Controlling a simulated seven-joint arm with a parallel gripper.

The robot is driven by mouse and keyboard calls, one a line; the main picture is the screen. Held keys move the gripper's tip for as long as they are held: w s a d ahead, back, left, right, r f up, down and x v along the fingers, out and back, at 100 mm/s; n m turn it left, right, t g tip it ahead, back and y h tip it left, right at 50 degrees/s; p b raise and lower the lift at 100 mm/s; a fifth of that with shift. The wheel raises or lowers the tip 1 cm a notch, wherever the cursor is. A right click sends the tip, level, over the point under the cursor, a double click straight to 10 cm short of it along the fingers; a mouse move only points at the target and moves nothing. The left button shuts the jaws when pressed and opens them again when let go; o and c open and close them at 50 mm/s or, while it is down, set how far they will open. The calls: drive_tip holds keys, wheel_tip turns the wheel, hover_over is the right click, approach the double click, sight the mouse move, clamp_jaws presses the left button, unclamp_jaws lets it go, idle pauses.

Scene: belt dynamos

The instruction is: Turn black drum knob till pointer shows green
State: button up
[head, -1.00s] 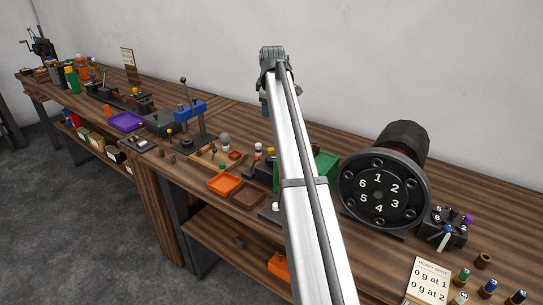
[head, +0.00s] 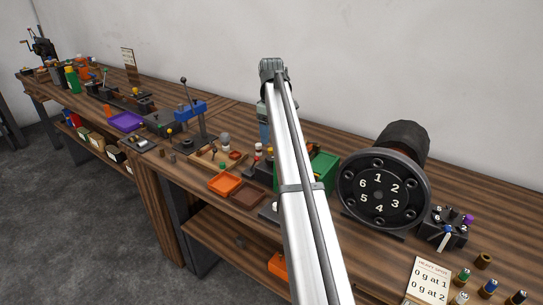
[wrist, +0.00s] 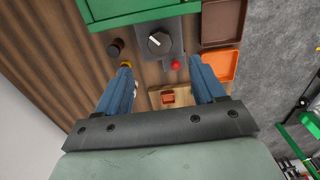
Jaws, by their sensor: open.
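In the wrist view a black round knob (wrist: 158,42) with a white pointer line sits on a grey plate (wrist: 172,22). The line slants from upper left to lower right. I cannot make out a green mark beside it. My gripper (wrist: 160,70) is open and empty, its two blue fingers wide apart. The knob lies beyond the fingertips, between their lines, and is not touched. In the head view my arm hides the knob and most of my gripper; a blue-grey piece of it (head: 264,131) shows left of the arm.
A green box (wrist: 130,10) stands just beyond the knob. A red ball (wrist: 176,65) is near the plate's close end. A dark peg (wrist: 115,48) stands left. A brown tray (wrist: 222,22) and an orange tray (wrist: 220,66) lie right. A numbered black drum (head: 379,192) stands farther right.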

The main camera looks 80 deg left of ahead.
sight(272, 158)
wheel_tip(272, 158, down, 10)
drive_tip(key=shift+r, duration=0.25)
drive_tip(key=shift+c, duration=0.5)
drive_tip(key=c, duration=1)
drive_tip(key=shift+o, duration=0.2)
drive_tip(key=m, duration=0.5)
drive_tip(key=shift+m, duration=0.4)
drive_tip(key=m, duration=0.6)
